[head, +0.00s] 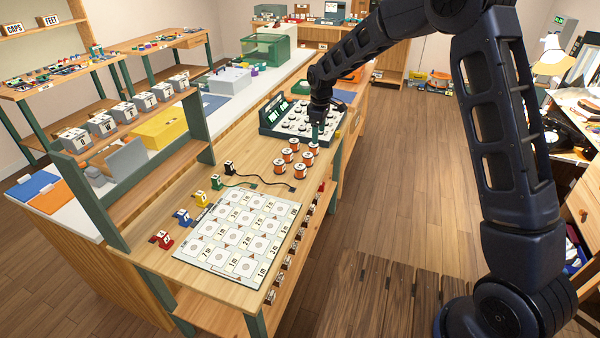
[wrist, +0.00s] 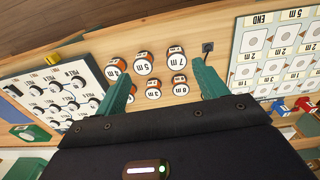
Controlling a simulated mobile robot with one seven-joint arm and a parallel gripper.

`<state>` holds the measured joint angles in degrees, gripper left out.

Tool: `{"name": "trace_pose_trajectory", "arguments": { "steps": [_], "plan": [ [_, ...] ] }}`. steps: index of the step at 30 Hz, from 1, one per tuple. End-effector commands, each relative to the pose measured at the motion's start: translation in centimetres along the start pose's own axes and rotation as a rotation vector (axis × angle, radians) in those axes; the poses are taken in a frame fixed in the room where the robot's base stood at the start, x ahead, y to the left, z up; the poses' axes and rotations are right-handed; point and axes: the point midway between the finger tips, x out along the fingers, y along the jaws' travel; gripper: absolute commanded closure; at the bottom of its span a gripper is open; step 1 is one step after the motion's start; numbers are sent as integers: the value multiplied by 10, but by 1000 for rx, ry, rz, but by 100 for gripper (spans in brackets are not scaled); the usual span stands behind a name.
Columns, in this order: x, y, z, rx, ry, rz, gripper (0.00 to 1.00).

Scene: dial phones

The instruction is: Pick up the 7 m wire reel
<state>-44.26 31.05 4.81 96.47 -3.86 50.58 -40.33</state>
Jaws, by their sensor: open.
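The 7 m wire reel (wrist: 177,62) is an orange spool with a white top, its label upside down in the wrist view. It stands on the wooden bench in a cluster of several similar reels, at the corner nearest the printed mat and the bench's front edge. It also shows in the head view (head: 300,171), where its label is too small to read. My gripper (wrist: 163,82) is open and empty, its teal fingers spread wide above the cluster. In the head view my gripper (head: 316,136) hangs beyond the reels, by the dial panel.
Other reels, such as the 5 m reel (wrist: 146,66) and the 8 m reel (wrist: 180,89), stand close by with small gaps. A dial panel (head: 268,123) stands behind. A black plug (wrist: 207,47) lies near the 7 m reel. The mat (head: 215,222) covers the near bench.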

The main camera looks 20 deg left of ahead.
Motion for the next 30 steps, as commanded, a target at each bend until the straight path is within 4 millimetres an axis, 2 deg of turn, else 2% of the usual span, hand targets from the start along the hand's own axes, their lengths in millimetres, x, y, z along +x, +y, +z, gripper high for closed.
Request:
{"name": "trace_pose_trajectory", "arguments": {
  "steps": [1,3,6,9,16,24,30],
  "plan": [
    [16,-6,-17,-34,-6,-9,28],
    [33,-12,-34,-76,-10,-18,28],
    [50,-20,-52,-119,-15,-26,28],
    [60,-24,-62,-144,-17,-31,28],
    [76,-27,-66,-155,-20,-34,28],
    [113,-28,-65,-154,-19,-34,28],
    [124,-28,-64,-153,-18,-33,28]
  ]
}}
